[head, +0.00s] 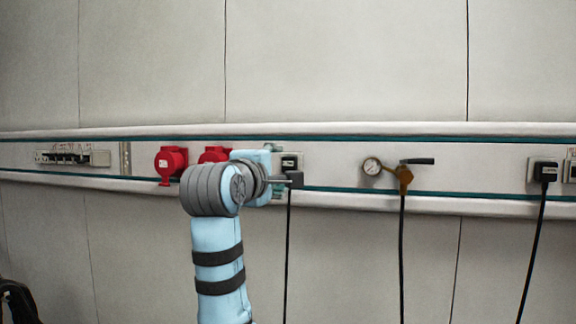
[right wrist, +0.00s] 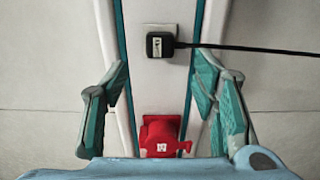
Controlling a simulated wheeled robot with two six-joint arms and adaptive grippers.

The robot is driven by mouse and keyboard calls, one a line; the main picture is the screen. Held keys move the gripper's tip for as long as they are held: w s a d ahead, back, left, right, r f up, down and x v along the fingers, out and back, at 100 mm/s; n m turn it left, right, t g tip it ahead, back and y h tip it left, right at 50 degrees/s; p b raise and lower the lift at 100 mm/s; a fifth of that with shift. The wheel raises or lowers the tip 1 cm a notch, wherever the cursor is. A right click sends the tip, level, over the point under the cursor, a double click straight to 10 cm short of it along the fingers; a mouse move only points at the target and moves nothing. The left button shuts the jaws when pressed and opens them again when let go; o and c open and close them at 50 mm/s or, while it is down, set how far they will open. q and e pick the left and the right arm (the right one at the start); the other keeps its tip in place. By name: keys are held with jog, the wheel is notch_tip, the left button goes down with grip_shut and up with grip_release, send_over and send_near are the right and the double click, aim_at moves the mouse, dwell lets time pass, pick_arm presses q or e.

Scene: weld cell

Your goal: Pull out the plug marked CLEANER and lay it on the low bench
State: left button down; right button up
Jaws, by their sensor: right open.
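A black plug (right wrist: 160,45) sits in a wall socket, with a small pale label too small to read. Its cord runs to the right in the right wrist view. In the head view the same plug (head: 295,179) shows beside my right gripper (head: 272,166), its cord hanging straight down. My right gripper (right wrist: 163,72) is open and empty, its teal fingers apart on either side of the rail and short of the plug. Another black plug (head: 546,172) with a pale label sits in a socket at the far right. My left gripper and the low bench are not in view.
Red sockets (head: 171,164) are left of my right gripper; one (right wrist: 160,136) shows between its fingers. A pressure gauge (head: 372,166) and a brass valve (head: 403,176) with a hanging hose are to the right. A breaker strip (head: 72,157) is at the left.

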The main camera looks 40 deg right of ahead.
aim_at(288, 166)
jog(key=p+x, duration=0.3)
jog(key=x, duration=0.5)
jog(key=shift+s+r+p, duration=0.1)
jog(key=shift+p, duration=0.25)
jog(key=shift+d, duration=0.25)
jog(key=shift+p, duration=0.55)
dwell(0.3)
grip_shut()
dwell(0.4)
jog(key=shift+a, duration=0.1)
